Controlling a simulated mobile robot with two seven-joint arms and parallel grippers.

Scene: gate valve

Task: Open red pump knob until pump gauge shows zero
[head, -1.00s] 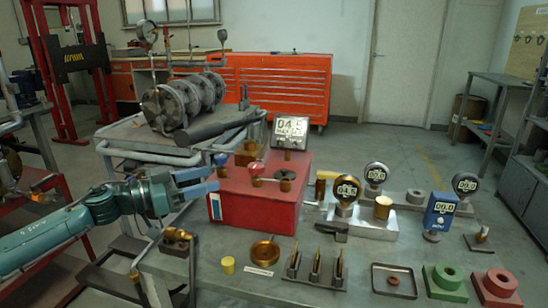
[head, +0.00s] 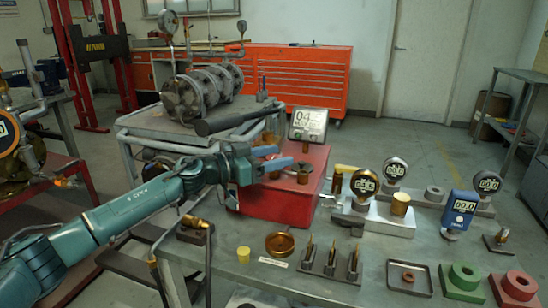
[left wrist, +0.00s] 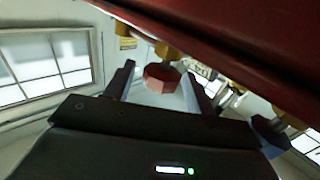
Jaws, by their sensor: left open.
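The red pump box (head: 262,205) stands on the bench, with a square gauge (head: 308,124) at its back. The gauge's display starts with 04; the rest is too small to read surely. My left gripper (head: 278,158) is open over the left part of the box top and hides the red knob in the head view. In the left wrist view the red knob (left wrist: 161,77) shows between the two open fingers, close to their tips. I cannot tell whether either finger touches it. My right gripper is not in view.
A brass dish (head: 280,244), a yellow cylinder (head: 243,254) and a pin rack (head: 332,262) lie in front. A dark horizontal cylinder (head: 232,117) extends behind the box.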

